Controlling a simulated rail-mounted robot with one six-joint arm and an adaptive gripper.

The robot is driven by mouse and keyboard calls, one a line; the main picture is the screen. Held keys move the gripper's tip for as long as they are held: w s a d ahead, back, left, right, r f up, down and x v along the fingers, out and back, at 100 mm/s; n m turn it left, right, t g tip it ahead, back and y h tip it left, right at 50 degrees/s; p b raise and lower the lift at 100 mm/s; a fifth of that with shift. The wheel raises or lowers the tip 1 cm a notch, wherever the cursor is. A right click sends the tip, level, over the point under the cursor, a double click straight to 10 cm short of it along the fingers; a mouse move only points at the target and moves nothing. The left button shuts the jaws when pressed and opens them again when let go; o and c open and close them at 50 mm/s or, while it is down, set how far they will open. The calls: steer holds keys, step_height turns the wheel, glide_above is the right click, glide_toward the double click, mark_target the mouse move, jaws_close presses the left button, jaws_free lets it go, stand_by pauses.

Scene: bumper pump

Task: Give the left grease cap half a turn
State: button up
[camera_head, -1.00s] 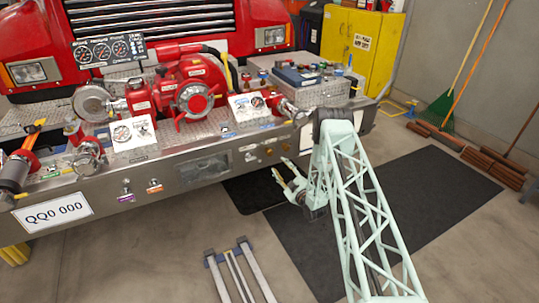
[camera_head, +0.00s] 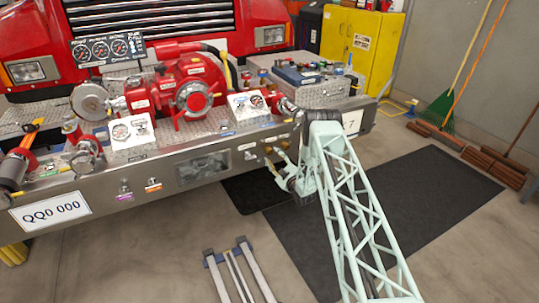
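Small brass-coloured round fittings (camera_head: 250,155) sit in a row on the front face of the steel bumper (camera_head: 110,178), right of a dark recessed panel. They look like the grease caps, but they are too small to tell apart clearly. My gripper (camera_head: 272,157) is in front of the bumper face, at the right end of this row. Its two pale green fingers are spread apart and point up and left towards the bumper. Nothing shows between them. The fingers and arm partly cover the right part of the row, and contact cannot be told.
The red pump (camera_head: 193,90) and several gauges and valves stand on the bumper deck. Orange and purple-tagged fittings (camera_head: 152,185) are further left on the face. A metal stand (camera_head: 240,272) is on the floor in front. Dark mats (camera_head: 420,200) lie to the right.

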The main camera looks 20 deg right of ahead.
mark_target(270, 153)
steer(key=shift+w+b, duration=0.45)
steer(key=shift+w, duration=1.95)
steer(key=shift+c, duration=0.7)
steer(key=c, duration=0.7)
